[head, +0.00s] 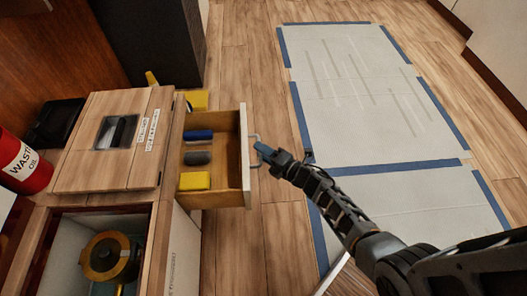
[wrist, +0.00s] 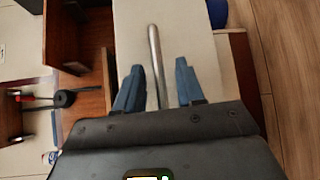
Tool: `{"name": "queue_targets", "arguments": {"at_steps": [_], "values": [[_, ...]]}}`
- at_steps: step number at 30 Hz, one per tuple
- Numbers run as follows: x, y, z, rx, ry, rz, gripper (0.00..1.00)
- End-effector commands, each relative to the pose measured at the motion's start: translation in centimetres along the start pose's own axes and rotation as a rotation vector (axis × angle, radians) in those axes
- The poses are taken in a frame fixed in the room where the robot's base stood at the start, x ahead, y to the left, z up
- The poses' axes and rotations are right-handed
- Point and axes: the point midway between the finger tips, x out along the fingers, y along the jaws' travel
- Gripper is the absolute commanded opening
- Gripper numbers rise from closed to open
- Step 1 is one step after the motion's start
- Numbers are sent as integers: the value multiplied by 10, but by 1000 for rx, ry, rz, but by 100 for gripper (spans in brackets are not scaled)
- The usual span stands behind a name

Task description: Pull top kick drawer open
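The wooden drawer (head: 246,165) is pulled out from the cabinet, with blue, grey and yellow items inside. Its pale front carries a metal bar handle (head: 254,137). My gripper (head: 262,148) is at that handle, on the outer side of the drawer front. In the wrist view the handle (wrist: 154,45) runs between the two blue fingers of my gripper (wrist: 158,82). The fingers stand apart with a gap on each side of the bar, so they are open around it. The pale drawer front (wrist: 195,45) lies behind. The lower end of the handle is hidden by my gripper body.
The wooden cabinet top (head: 88,165) has a dark inset panel. A red waste can (head: 22,163) stands at left. An open compartment below holds a brass-coloured round object (head: 105,257). A pale floor sheet with blue tape (head: 355,85) lies right of the drawer. Bare floor surrounds it.

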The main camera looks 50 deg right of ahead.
Motion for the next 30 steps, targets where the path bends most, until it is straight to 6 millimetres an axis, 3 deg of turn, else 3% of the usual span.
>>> {"name": "queue_targets", "arguments": {"at_steps": [7,19,30], "values": [[-10,1,0,1,-1,-1,38],[-69,1,0,0,0,-1,38],[-78,0,0,0,0,0,38]]}}
